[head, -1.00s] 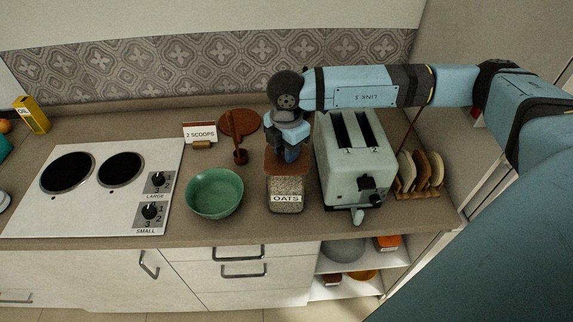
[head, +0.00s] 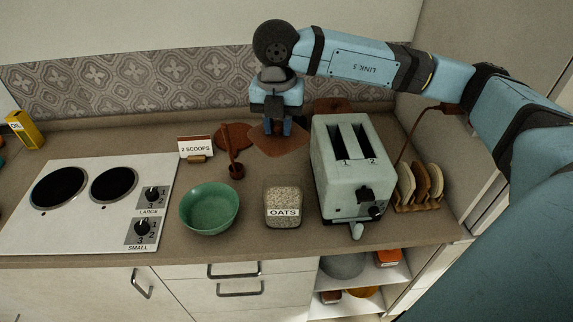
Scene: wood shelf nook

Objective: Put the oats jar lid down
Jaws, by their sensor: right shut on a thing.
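The oats jar (head: 283,204) is a clear square jar labelled OATS, upright and open on the counter, with oats showing inside. Its lid (head: 277,143) is a flat brown square behind the jar. My right gripper (head: 278,128) points down and is shut on the lid's upper side, where the fingers hide the grip. I cannot tell whether the lid touches the counter or hangs just above it. My left gripper is not in view.
A green bowl (head: 209,208) stands left of the jar. The toaster (head: 346,180) stands close on the right.

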